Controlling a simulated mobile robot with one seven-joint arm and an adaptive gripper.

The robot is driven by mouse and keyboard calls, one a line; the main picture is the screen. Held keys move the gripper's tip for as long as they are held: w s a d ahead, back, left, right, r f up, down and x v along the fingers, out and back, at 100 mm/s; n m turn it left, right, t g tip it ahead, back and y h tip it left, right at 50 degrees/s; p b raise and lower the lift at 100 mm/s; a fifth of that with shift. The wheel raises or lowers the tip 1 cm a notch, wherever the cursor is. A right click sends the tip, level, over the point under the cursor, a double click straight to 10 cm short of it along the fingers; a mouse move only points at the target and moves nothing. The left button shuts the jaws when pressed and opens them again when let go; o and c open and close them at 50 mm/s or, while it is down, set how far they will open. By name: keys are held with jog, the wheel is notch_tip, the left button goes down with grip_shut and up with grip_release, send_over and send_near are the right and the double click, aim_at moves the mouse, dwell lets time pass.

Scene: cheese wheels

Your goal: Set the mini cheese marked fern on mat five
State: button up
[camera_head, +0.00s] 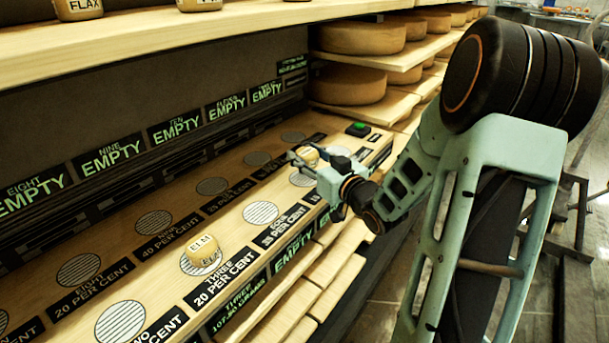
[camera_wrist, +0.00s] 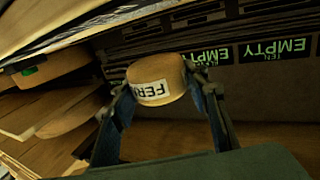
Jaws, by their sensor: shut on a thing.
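The mini cheese marked fern (camera_wrist: 174,70) is a small tan wheel with a white label, of which "FER" reads clearly in the wrist view. My gripper (camera_wrist: 158,88) is shut on it, one finger on each side. In the head view my gripper (camera_head: 318,160) holds this cheese (camera_head: 308,156) over the far part of the wooden shelf. A pale striped round mat (camera_head: 302,179) lies just below and in front of the gripper, beyond mat four (camera_head: 261,213). By its place in the row it is mat five; its label is too small to read. The gap beneath the cheese is unclear.
Mat two (camera_head: 120,320) is bare. Big cheese wheels (camera_head: 348,85) stand on boards behind. An upper shelf (camera_head: 200,32) overhangs the back row. A green-lit box (camera_head: 358,129) is at the far end.

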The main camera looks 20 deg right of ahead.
aim_at(304, 178)
jog(key=shift+w+a+f, duration=0.1)
jog(key=shift+w+f, duration=0.25)
jog(key=shift+f, duration=0.05)
jog(key=shift+w+f+b, duration=0.15)
jog(key=shift+f+b, duration=0.25)
jog(key=shift+f, duration=0.5)
jog(key=shift+w+f+b, duration=0.1)
jog(key=shift+f+b, duration=0.3)
jog(key=shift+f, duration=0.45)
jog(key=shift+f, duration=0.25)
jog(key=o, duration=1.2)
jog(key=shift+r, duration=0.1)
